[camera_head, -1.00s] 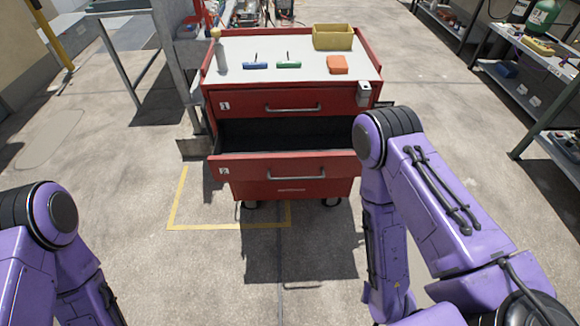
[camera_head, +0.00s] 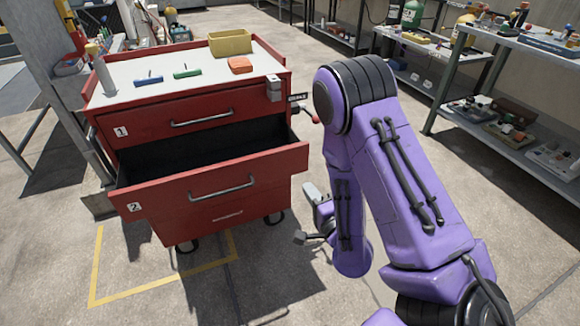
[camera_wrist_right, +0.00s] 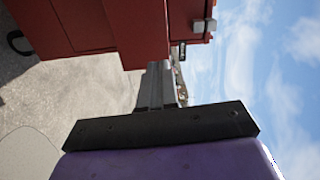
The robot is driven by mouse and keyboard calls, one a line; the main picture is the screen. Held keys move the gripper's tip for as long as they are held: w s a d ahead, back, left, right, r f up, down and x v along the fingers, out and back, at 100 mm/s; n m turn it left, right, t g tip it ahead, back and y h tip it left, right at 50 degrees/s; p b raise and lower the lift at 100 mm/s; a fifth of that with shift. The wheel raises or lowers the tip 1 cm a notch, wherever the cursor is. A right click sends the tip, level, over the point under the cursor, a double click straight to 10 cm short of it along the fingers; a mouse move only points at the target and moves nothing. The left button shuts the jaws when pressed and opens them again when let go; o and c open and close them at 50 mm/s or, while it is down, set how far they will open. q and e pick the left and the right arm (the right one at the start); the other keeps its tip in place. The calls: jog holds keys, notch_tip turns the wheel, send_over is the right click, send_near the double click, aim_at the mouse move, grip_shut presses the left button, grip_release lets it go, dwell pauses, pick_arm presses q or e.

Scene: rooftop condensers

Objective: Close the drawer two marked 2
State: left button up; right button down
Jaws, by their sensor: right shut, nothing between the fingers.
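The red drawer marked 2 (camera_head: 265,172) stands pulled out from the red tool cabinet (camera_head: 285,82), its dark inside showing behind the front. Its grey bar handle (camera_head: 222,189) and its label 2 (camera_head: 134,207) are in plain view. My right gripper (camera_head: 302,237) is to the right of the drawer front, low and apart from it, partly hidden by my purple forearm. In the right wrist view, my right gripper (camera_wrist_right: 160,72) is shut and empty, with red cabinet panels beyond it. My left gripper is out of view.
Drawer 1 (camera_head: 160,124) above is shut. On the cabinet top are a yellow bin (camera_head: 230,43), an orange block (camera_head: 240,65), a bottle (camera_head: 102,72), and blue and green tools. Shelving (camera_head: 460,120) lines the right side. Yellow tape (camera_head: 160,283) marks the open floor in front.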

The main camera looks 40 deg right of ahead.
jog(key=m, duration=0.1)
jog(key=b, duration=0.3)
send_near(287, 152)
jog(key=x, duration=0.6)
jog(key=shift+w, duration=0.45)
jog(key=shift+w, duration=0.1)
